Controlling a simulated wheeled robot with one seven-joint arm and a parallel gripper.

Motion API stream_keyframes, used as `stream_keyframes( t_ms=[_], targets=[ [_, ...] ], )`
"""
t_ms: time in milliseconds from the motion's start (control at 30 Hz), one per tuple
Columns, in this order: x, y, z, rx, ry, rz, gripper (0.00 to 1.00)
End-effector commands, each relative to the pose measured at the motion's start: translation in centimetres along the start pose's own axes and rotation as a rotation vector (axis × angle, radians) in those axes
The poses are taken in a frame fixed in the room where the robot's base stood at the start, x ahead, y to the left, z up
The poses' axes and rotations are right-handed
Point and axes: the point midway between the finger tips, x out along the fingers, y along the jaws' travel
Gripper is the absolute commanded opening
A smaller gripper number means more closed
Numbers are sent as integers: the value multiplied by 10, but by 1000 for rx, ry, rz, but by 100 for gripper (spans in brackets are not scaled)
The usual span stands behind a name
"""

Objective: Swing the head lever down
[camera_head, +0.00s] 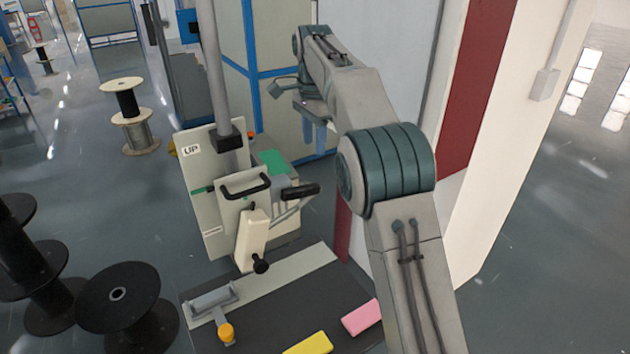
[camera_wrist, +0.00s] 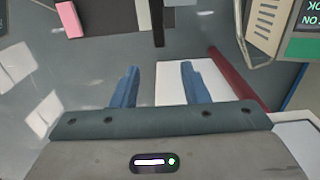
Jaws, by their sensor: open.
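The machine head (camera_head: 228,212) is a cream block with a black loop handle (camera_head: 245,187), mounted on an upright plate marked UP (camera_head: 192,152). A grey lever with a black grip (camera_head: 300,191) sticks out to its right, roughly level. A cream arm with a black knob (camera_head: 260,264) hangs down in front of the head. I cannot tell for sure which of these is the head lever. My gripper (camera_head: 315,146) is above and behind the black grip, apart from it, its blue fingers pointing down. In the wrist view my gripper (camera_wrist: 159,68) is open, with nothing between the fingers.
A dark bench (camera_head: 270,320) below holds a pink block (camera_head: 361,318), a yellow block (camera_head: 309,343) and a grey fixture with an orange knob (camera_head: 226,332). Black spools (camera_head: 118,297) stand at left. A white wall (camera_head: 385,60) rises close behind my arm.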

Motion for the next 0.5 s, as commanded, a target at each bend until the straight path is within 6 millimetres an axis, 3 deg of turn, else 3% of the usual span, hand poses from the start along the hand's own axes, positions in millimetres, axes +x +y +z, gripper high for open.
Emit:
stream_keyframes(
  t_ms=[500],
  targets=[
    [96,1,0,-2,0,2,41]
  ],
)
